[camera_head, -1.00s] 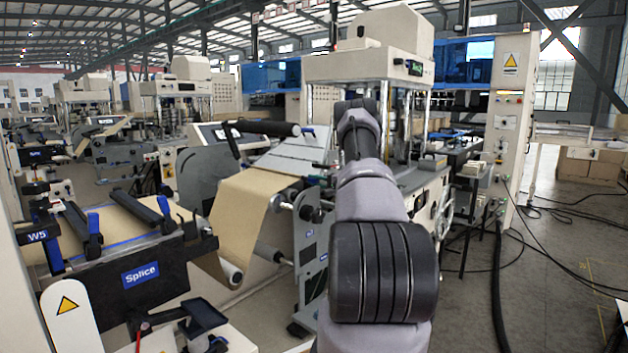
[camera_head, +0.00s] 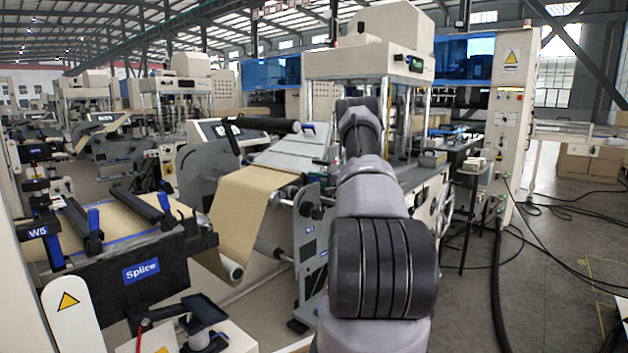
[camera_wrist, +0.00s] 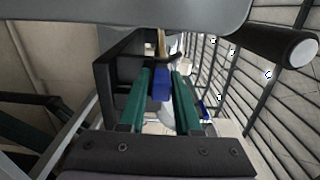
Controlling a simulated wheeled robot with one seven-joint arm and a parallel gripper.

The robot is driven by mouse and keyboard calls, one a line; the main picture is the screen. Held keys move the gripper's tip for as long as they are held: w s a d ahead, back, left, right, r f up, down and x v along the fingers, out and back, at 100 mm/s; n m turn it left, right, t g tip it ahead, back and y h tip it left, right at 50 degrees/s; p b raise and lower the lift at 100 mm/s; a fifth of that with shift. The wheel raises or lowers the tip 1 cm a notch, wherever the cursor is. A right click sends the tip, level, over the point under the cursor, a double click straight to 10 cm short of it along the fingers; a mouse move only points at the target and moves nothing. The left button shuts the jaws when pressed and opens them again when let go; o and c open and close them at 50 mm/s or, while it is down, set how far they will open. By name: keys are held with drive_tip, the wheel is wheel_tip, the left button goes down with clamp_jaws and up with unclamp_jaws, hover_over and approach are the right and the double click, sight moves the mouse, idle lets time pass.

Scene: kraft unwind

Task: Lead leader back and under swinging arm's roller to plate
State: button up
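My gripper (camera_wrist: 161,95) has two teal fingers in the wrist view, with a small blue piece (camera_wrist: 161,86) filling the gap near their tips. A narrow brown strip (camera_wrist: 161,42) shows just beyond it, perhaps the leader. In the head view my arm hides the gripper. A brown kraft web (camera_head: 242,205) hangs from the grey sloped top down to a low roller (camera_head: 232,268). A black roller (camera_head: 262,125) with a light end, apparently the swinging arm's, lies above the web. The splice table (camera_head: 142,270) with its black bars stands at lower left.
A grey side frame (camera_head: 311,250) stands beside my arm. A press machine (camera_head: 370,60) rises behind it. A black stand (camera_head: 205,312) is at the lower front. Cables lie on the otherwise open floor at right (camera_head: 545,290).

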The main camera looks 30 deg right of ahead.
drive_tip(key=shift+o, duration=1.2)
